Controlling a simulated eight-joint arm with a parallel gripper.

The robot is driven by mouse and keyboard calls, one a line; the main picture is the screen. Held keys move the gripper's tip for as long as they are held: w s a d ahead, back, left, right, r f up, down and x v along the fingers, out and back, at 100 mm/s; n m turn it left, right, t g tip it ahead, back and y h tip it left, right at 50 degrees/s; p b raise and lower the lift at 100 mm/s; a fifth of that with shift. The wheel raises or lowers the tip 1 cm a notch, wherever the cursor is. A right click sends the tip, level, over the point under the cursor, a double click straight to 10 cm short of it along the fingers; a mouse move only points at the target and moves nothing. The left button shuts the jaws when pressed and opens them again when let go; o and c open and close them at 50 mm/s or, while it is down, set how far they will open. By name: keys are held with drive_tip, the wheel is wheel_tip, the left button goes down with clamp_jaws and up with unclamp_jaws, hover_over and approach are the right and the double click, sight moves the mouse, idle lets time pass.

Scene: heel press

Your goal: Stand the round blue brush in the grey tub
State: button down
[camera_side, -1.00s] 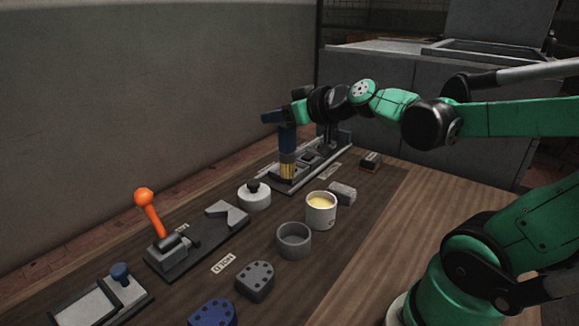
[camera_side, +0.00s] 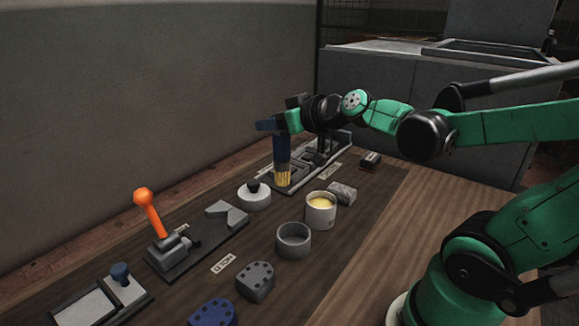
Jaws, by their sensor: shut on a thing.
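The round blue brush (camera_side: 282,152) hangs upright from my gripper (camera_side: 281,128), bristles down. My gripper is shut on the upper part of its handle. The yellow bristles (camera_side: 283,179) are in front of the long metal fixture at the back; I cannot tell whether they touch it. The grey tub (camera_side: 293,240) stands open on the table, nearer the camera and slightly right of the brush. It looks empty, though its floor is partly hidden by the wall.
A white pot with yellow contents (camera_side: 320,209) stands just behind the tub, and a lidded white jar (camera_side: 254,194) stands to its left. A grey block (camera_side: 342,193) lies behind the pot. An orange-knobbed lever (camera_side: 148,210) rises at left. Grey (camera_side: 255,281) and blue (camera_side: 212,313) heel pieces lie in front.

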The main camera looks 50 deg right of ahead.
drive_tip(key=s+d+r, duration=0.2)
drive_tip(key=d+r, duration=0.1)
drive_tip(key=r, duration=0.3)
drive_tip(key=s+d+r+y, duration=0.1)
drive_tip(key=s+d+r, duration=0.1)
drive_tip(key=d+r, duration=0.2)
wheel_tip(320, 180, up, 2)
drive_tip(key=shift+s+r+n, duration=0.1)
drive_tip(key=shift+s+n, duration=0.2)
drive_tip(key=shift+n, duration=0.1)
drive_tip(key=shift+d, duration=0.1)
wheel_tip(320, 180, down, 20)
drive_tip(key=shift+r, duration=0.2)
drive_tip(key=shift+f, duration=0.1)
drive_tip(key=c, duration=0.5)
unclamp_jaws()
drive_tip(key=shift+f, duration=0.1)
